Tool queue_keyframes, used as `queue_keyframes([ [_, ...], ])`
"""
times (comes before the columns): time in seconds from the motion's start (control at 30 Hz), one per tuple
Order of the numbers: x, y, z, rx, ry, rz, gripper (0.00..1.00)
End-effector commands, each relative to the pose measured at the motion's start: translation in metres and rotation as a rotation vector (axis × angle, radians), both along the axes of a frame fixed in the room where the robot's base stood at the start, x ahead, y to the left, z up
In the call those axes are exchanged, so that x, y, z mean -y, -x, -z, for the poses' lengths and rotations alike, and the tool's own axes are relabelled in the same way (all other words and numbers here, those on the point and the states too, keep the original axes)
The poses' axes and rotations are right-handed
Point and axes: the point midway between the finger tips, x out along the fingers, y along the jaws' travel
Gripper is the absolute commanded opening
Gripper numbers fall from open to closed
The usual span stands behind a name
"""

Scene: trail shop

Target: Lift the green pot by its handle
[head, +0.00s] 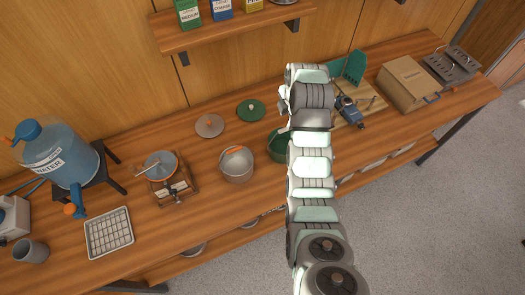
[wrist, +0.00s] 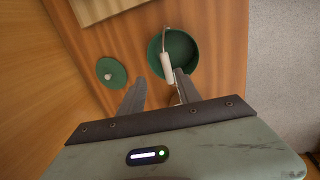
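The green pot (head: 279,148) stands on the wooden counter, partly hidden behind my arm in the head view. In the wrist view the green pot (wrist: 182,50) shows as a round, empty-looking vessel, with its pale handle (wrist: 167,66) across its left side. My gripper (wrist: 159,78) is open. The handle's near end appears between the two fingers, closer to the right one. I cannot tell how far the fingers are above it. My fingers are hidden by my arm in the head view.
A green lid (head: 251,110) and a grey lid (head: 210,126) lie left of the pot. A grey pot (head: 237,168) stands to its left. A tool board (head: 373,104) and a tan box (head: 408,83) are at right. A shelf (head: 230,27) overhangs the back.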

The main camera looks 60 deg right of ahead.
Motion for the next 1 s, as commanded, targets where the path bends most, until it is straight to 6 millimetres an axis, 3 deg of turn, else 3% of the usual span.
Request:
queue_keyframes([
  [0.17, -0.001, 0.017, -0.003, -0.035, -0.039, -0.026, 0.40],
  [0.5, 0.002, 0.010, 0.041, -0.034, -0.040, -0.026, 0.40],
  [1.0, 0.004, 0.003, 0.084, -0.034, -0.040, -0.025, 0.40],
])
